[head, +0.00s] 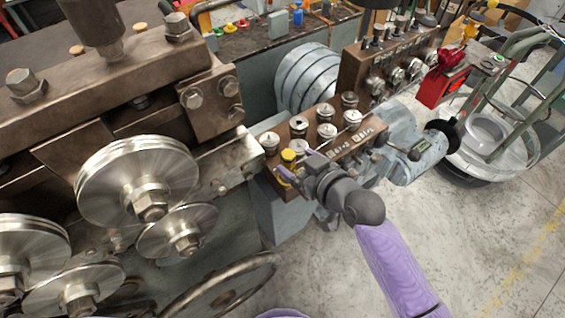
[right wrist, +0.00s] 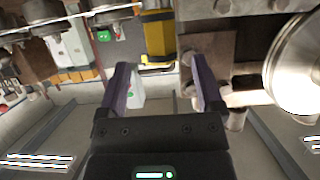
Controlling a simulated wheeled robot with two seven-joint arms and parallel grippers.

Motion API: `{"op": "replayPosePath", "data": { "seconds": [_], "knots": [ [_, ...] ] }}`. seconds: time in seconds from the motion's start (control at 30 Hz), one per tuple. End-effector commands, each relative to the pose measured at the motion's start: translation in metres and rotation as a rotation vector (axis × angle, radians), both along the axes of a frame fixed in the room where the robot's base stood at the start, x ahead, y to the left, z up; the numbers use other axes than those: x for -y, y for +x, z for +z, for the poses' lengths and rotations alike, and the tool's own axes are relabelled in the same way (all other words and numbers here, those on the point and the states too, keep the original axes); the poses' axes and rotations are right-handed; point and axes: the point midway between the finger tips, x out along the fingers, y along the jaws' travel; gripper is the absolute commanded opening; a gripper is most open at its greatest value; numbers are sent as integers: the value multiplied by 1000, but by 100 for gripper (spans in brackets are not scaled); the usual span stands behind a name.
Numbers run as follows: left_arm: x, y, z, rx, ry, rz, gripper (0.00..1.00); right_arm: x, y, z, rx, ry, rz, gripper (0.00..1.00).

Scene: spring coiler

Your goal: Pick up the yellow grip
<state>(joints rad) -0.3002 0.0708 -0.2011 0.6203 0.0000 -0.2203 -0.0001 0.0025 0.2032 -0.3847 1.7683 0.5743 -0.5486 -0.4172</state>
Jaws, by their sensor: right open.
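The yellow grip (head: 288,155) shows in the head view as a small yellow-topped piece at the near left end of a brown block with several silver knobs. In the right wrist view the yellow grip (right wrist: 158,36) is a yellow upright body ahead of the fingertips, in line with the gap between them. My right gripper (head: 296,167) is open beside it in the head view and partly hides its lower part. The two purple fingers in the right wrist view (right wrist: 162,70) stand apart with nothing held between them. My left gripper is out of view.
The brown knob block (head: 339,149) runs right from the grip. Large steel rollers (head: 138,180) and a heavy brown frame (head: 110,85) stand on the left. A red box (head: 434,88) is at upper right. Open concrete floor (head: 470,240) lies at right.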

Motion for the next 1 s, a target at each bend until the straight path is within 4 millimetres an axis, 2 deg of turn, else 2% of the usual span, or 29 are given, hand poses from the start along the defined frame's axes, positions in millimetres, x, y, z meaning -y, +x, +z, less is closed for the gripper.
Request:
{"op": "replayPosePath", "data": {
  "seconds": [0.3,0.53,0.57,0.93,1.0],
  "knots": [
    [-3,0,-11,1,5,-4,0,-29,42,-23,-1,1,-2,85],
    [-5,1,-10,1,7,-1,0,-30,44,-23,-1,0,-1,85],
    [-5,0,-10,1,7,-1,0,-30,44,-23,-1,0,-1,81],
    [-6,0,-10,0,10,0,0,-30,44,-23,-2,-1,-2,3],
    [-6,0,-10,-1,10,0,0,-30,44,-23,-2,-1,-2,0]
  ]
}}
